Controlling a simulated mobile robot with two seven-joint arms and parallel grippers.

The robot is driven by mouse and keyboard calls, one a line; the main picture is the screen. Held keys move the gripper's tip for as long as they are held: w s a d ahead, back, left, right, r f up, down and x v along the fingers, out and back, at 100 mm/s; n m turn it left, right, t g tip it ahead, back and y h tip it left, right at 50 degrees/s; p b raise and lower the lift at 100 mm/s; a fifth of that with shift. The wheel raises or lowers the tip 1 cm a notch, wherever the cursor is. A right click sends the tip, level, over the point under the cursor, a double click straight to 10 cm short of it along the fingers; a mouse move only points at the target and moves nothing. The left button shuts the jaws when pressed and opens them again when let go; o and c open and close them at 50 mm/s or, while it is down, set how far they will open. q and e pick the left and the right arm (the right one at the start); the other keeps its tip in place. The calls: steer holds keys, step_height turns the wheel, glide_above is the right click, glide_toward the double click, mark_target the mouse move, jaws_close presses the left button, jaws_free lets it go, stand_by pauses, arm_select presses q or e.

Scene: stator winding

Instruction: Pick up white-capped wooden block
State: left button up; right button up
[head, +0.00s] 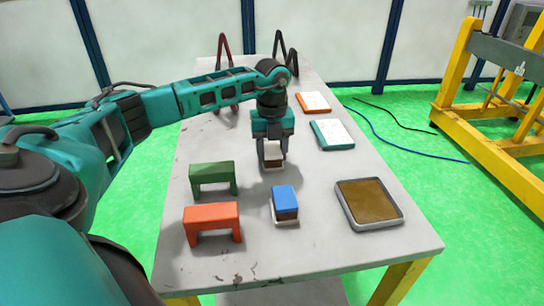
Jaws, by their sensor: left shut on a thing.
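The white-capped wooden block (273,160) is near the middle of the grey table, with a brown lower part and a pale base under it. My left gripper (271,156) points down over it, with its fingers on the block's sides, and is shut on it. The fingers and gripper body hide part of the block. I cannot tell whether the block is clear of its base. My right gripper is not in view.
A blue-capped block (285,198) stands in front. Green (212,176) and orange (211,219) bridge-shaped pieces stand to the left. A brown-filled tray (398,215) lies at right. Teal (312,127) and orange (300,106) framed panels lie behind it.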

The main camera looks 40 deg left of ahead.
mark_target(272, 148)
arm_select(q)
steer(key=shift+c, duration=0.7)
steer(key=shift+r, duration=0.1)
step_height(272, 148, up, 20)
steer(key=p, duration=0.3)
steer(key=o, duration=0.6)
steer(key=shift+c, duration=0.2)
steer(key=c, duration=0.4)
